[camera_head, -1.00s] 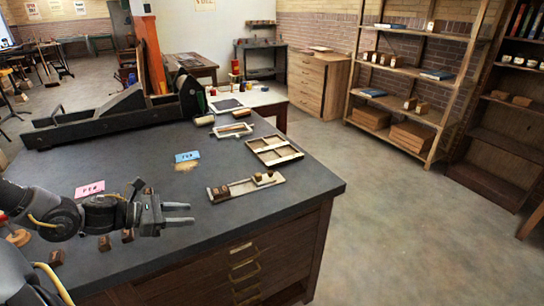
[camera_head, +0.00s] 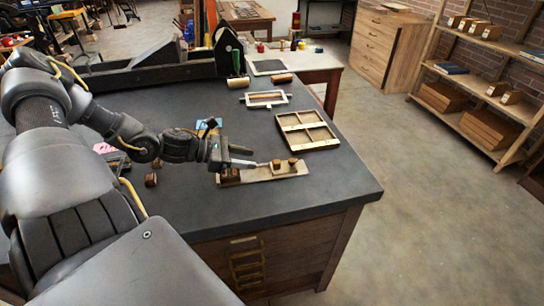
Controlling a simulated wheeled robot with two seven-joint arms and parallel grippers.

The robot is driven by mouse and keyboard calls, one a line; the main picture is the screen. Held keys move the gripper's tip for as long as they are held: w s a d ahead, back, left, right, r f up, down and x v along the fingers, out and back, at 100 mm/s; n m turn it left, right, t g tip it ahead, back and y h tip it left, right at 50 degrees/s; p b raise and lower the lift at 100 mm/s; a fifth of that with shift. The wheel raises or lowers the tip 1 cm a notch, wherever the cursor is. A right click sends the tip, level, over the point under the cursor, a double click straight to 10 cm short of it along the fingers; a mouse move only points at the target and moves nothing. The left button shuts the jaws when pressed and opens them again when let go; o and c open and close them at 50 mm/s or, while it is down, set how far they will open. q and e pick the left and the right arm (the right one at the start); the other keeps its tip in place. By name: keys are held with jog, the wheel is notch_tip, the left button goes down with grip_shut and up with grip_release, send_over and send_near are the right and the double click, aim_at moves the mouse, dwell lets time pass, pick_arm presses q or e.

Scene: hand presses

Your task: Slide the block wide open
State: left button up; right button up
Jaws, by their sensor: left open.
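I cannot tell whether a fingertip touches that block. My right gripper is not in view.
A shallow divided wooden tray (camera_head: 305,131) lies behind the board, with a small framed piece (camera_head: 265,99) farther back. A large dark press (camera_head: 150,74) stands along the worktop's far side. The right front of the worktop is clear.

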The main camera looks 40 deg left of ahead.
aim_at(273, 163)
pick_arm(q)
jog(key=b+x, duration=0.2)
jog(key=x, duration=0.3)
jog(key=shift+w+f+b, duration=0.15)
jog(key=shift+f+b, duration=0.1)
jog(key=shift+b, duration=0.1)
jog(key=shift+w+d+f, duration=0.1)
jog(key=shift+w+d, duration=0.3)
jog(key=shift+w, duration=0.2)
jog(key=shift+x, duration=0.85)
jog(key=shift+c, duration=0.3)
jog(key=shift+s+f, duration=0.1)
grip_shut()
